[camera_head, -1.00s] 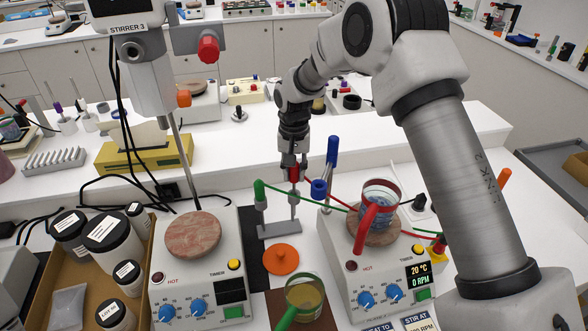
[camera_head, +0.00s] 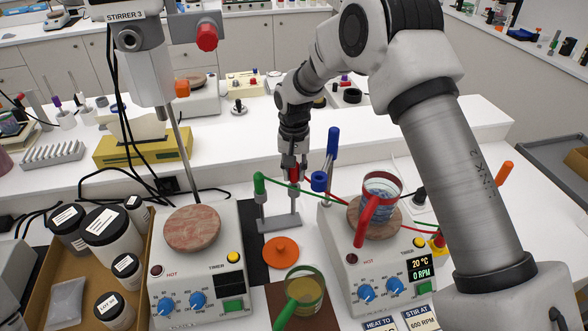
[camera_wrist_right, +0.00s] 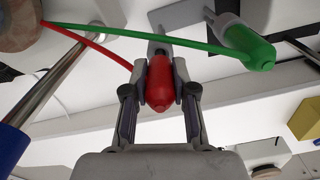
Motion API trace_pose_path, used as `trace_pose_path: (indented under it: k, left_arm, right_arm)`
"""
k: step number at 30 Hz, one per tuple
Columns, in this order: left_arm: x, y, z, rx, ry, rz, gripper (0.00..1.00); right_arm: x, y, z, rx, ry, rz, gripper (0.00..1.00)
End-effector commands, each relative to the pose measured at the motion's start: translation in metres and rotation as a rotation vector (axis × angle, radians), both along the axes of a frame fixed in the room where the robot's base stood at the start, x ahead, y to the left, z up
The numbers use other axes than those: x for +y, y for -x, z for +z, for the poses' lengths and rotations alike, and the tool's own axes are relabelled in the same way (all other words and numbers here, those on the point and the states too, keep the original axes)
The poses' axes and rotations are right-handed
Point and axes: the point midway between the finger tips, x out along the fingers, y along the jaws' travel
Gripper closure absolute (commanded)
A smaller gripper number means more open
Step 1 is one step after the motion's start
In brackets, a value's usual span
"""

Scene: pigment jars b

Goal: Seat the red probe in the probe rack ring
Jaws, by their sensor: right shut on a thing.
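My right gripper (camera_head: 293,172) is shut on the red probe (camera_wrist_right: 160,82), holding it by its red handle. It is above the right side of the grey probe rack (camera_head: 279,224). The red probe's handle (camera_head: 294,170) is partly hidden by the fingers in the head view. I cannot tell whether its shaft is inside a ring. The green probe (camera_head: 259,184) stands upright at the rack's left side. It also shows in the wrist view (camera_wrist_right: 245,45). The red and green cables run off towards the right hotplate in the head view. My left gripper is not in view.
A hotplate (camera_head: 375,285) with a beaker (camera_head: 382,190) stands right of the rack, beside a blue-knobbed post (camera_head: 332,145). Another hotplate (camera_head: 195,270) stands left. An orange disc (camera_head: 281,251) and a green-handled beaker (camera_head: 304,296) lie in front.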

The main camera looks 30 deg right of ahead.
Motion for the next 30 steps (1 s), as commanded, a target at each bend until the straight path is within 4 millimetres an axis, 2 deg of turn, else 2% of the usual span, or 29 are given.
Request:
trace_pose_path:
  k: [22,23,24,25,30]
  left_arm:
    - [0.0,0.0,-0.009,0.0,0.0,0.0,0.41]
    - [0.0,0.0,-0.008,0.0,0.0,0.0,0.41]
    - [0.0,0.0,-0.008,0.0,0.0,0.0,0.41]
    - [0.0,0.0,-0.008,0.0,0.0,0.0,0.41]
    - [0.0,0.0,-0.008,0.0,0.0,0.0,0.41]
  right_arm:
    - [0.0,0.0,-0.019,0.0,0.0,0.0,1.0]
    - [0.0,0.0,-0.019,0.0,0.0,0.0,0.67]
    - [0.0,0.0,-0.018,0.0,0.0,0.0,0.53]
    - [0.0,0.0,-0.018,0.0,0.0,0.0,0.45]
    - [0.0,0.0,-0.018,0.0,0.0,0.0,0.45]
